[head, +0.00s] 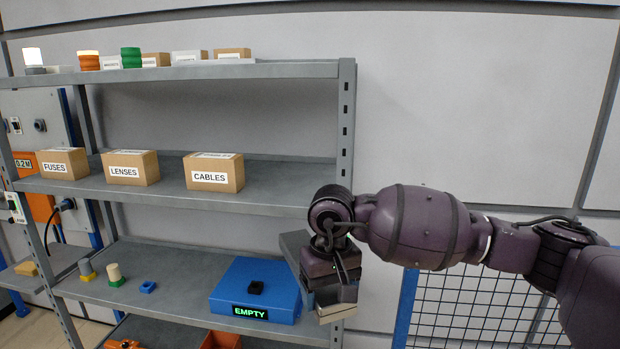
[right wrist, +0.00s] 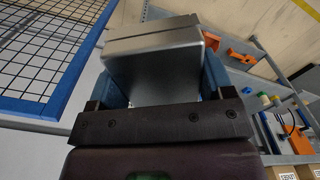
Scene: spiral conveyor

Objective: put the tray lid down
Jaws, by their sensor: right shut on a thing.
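My right gripper (head: 333,290) is at the right end of the shelf rack, to the right of the blue box. In the right wrist view it is shut on a grey metallic box-shaped thing (right wrist: 155,70), held between its two bluish fingers. In the head view most of this thing is hidden by the gripper. My left gripper is not in view.
The grey rack's middle shelf (head: 170,198) bears cardboard boxes marked FUSES, LENSES and CABLES (head: 214,178). A small blue part (head: 147,287) and a pale cylinder (head: 115,275) stand on the lower shelf, with bare room between. A blue-framed mesh panel (head: 480,305) is at the lower right.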

